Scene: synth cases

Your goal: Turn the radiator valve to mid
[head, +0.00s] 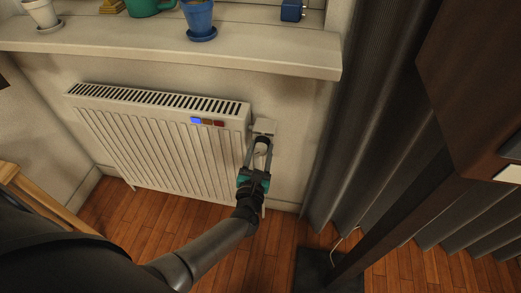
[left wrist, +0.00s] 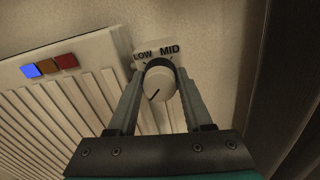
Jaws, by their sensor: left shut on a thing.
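The radiator valve knob (head: 262,149) is a round, pale dial at the right end of the white radiator (head: 160,150). In the left wrist view the knob (left wrist: 162,84) has a short dark line on its face, slanting to the lower left. The label plate (left wrist: 158,52) behind it reads LOW on the left and MID to the right; any further marks are hidden or out of view. My left gripper (head: 260,146) is shut on the knob, one finger on each side, as the left wrist view also shows (left wrist: 160,92). My right gripper is not in view.
Three small lamps (head: 207,121) sit on the radiator's top right; the blue one is lit, the others look dim. A windowsill (head: 180,48) with pots juts out above. A dark curtain (head: 360,110) hangs to the right. A wooden piece (head: 45,205) stands at the lower left.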

